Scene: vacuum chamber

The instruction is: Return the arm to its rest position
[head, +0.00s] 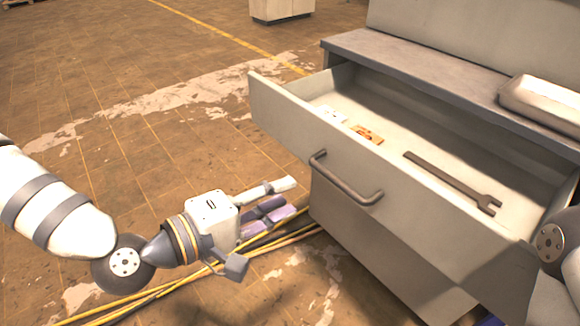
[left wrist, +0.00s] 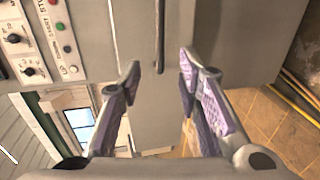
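My left arm comes in from the left in the head view. Its gripper (head: 278,200) is in front of the cabinet, to the left of the drawer handle (head: 345,184) and apart from it. In the left wrist view my left gripper (left wrist: 160,72) has its two fingers spread with nothing between them. The dark bar of the handle (left wrist: 160,35) shows beyond the fingertips. The drawer (head: 400,200) is pulled open. Part of my right arm (head: 556,250) shows at the right edge of the head view; its gripper is out of the picture.
A wrench (head: 455,184) and an orange-and-white item (head: 367,134) lie in the drawer. A pale rounded object (head: 543,104) rests on the cabinet top (head: 440,75). Yellow cables (head: 110,308) run along the floor. A button panel (left wrist: 40,40) shows in the left wrist view. The floor at left is open.

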